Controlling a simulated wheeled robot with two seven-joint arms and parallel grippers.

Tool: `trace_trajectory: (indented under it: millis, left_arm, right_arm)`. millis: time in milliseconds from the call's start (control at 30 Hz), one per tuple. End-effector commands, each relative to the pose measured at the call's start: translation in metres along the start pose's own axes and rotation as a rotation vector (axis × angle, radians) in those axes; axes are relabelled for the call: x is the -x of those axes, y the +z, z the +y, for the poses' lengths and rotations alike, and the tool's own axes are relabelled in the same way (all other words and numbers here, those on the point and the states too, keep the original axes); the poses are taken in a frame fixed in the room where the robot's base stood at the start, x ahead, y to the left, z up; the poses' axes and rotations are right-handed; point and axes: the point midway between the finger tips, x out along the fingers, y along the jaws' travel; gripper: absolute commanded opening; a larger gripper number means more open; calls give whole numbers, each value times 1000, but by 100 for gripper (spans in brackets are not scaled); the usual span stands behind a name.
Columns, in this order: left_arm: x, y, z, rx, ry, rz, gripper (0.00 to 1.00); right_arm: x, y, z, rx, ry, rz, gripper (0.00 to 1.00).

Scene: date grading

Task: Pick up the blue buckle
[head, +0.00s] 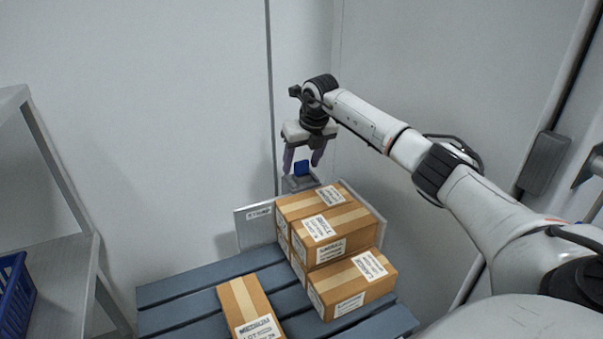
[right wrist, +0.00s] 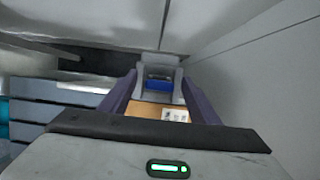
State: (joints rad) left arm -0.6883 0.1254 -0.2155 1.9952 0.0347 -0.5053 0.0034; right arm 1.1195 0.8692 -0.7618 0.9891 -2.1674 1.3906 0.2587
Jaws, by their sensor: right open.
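The blue buckle (head: 302,168) is a small blue block at the back, behind the stacked boxes, on a small grey holder (head: 300,183). In the right wrist view the buckle (right wrist: 159,84) lies in the grey holder (right wrist: 157,64), between the fingers in the picture. My right gripper (head: 303,169) is open, pointing down, with its fingers either side of the buckle in the head view. Whether the fingers touch it cannot be told. My left gripper is not in view.
Cardboard boxes (head: 327,227) are stacked on a blue slatted pallet (head: 190,290), close in front of the holder. A single box (head: 246,304) lies nearer. A grey shelf (head: 60,270) with a blue crate (head: 14,290) stands at left. Walls close in behind and right.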

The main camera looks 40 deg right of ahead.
Motion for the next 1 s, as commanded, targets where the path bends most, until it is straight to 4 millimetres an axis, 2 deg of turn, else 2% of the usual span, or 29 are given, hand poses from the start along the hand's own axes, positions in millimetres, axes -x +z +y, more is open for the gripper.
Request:
trace_trajectory:
  millis: [233, 500, 767, 867, 1000]
  left_arm:
    - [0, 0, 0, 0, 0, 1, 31]
    - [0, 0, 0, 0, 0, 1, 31]
    - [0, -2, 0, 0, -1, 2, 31]
    - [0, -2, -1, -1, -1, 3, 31]
    - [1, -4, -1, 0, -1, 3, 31]
  right_arm:
    - [-2, 0, 0, 0, 1, -1, 56]
    - [-1, 0, 0, 1, 1, -1, 11]
    - [2, 2, 0, 0, 1, -3, 9]
    - [12, 7, 0, 0, 2, -6, 9]
    - [37, 18, 0, 0, 2, -7, 9]
